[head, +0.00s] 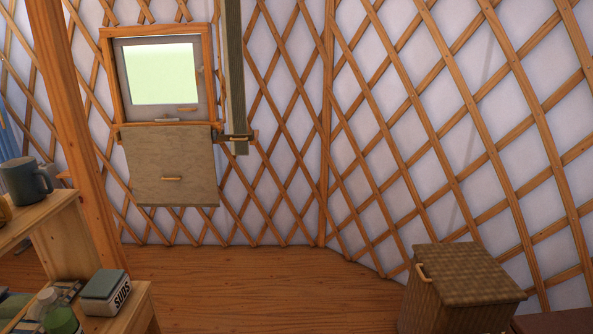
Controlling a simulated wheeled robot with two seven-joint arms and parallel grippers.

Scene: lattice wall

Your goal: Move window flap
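The window (164,74) sits in the lattice wall at the upper left, in a wooden frame with a grey inner sash and a bright, pale green pane. The window flap (170,155) appears to be the grey-brown panel hanging down below the frame, with a small wooden handle (171,179) near its lower middle. The flap hangs flat and leaves the pane uncovered. Neither of my grippers shows in the head view.
A wooden post (75,110) stands left of the window. A shelf (75,240) at lower left holds a blue mug (27,181), a SUDS box (105,292) and a bottle (57,312). A wicker basket (465,275) stands at lower right. The wooden floor (250,285) between is clear.

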